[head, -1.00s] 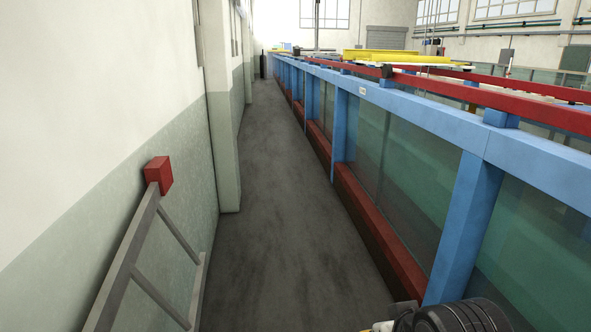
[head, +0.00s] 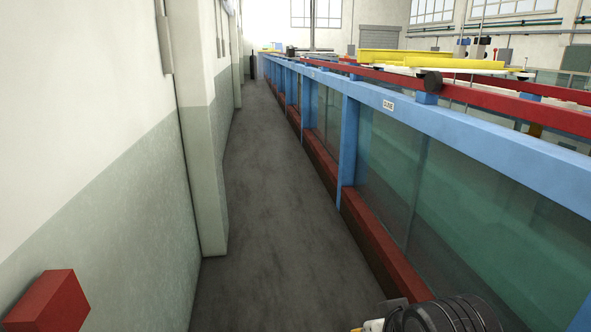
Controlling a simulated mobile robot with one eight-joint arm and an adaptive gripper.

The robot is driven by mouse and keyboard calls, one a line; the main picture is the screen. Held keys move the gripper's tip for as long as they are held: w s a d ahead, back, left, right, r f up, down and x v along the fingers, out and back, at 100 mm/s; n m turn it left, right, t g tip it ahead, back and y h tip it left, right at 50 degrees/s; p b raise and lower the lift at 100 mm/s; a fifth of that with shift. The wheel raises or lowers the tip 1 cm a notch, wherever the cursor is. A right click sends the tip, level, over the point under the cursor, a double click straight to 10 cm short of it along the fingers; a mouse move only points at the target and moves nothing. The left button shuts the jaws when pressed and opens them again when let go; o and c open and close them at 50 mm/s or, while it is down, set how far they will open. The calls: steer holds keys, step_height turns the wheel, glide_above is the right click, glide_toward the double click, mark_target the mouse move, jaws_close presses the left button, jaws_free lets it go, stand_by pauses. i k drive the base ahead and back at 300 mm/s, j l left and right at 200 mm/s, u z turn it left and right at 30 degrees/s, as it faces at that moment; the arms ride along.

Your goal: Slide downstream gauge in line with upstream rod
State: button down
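The glass flume (head: 455,125) runs away from me along the right, with a blue frame, green-tinted glass and red rails on top. A yellow carriage (head: 392,56) lies across the rails. Small upright devices with blue and black parts (head: 463,43) stand just behind its right end. Farther off, a thin grey upright rod (head: 312,26) rises above a dark low unit (head: 298,51) on the flume. I cannot tell which of these is the downstream gauge or the upstream rod. My gripper is not in view; only a dark ribbed part of my arm shows at the bottom right.
A clear grey floor aisle (head: 262,190) runs ahead between the flume and the wall at left. A wall pillar (head: 205,150) narrows it. A red box (head: 48,300) is close at the lower left. A black round knob (head: 432,81) sits by the near red rail.

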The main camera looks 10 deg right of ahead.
mark_target(478, 52)
steer(key=i+z, duration=0.1)
steer(key=i, duration=1)
steer(key=i+j+z, duration=0.1)
steer(key=i, duration=0.95)
steer(key=j, duration=0.1)
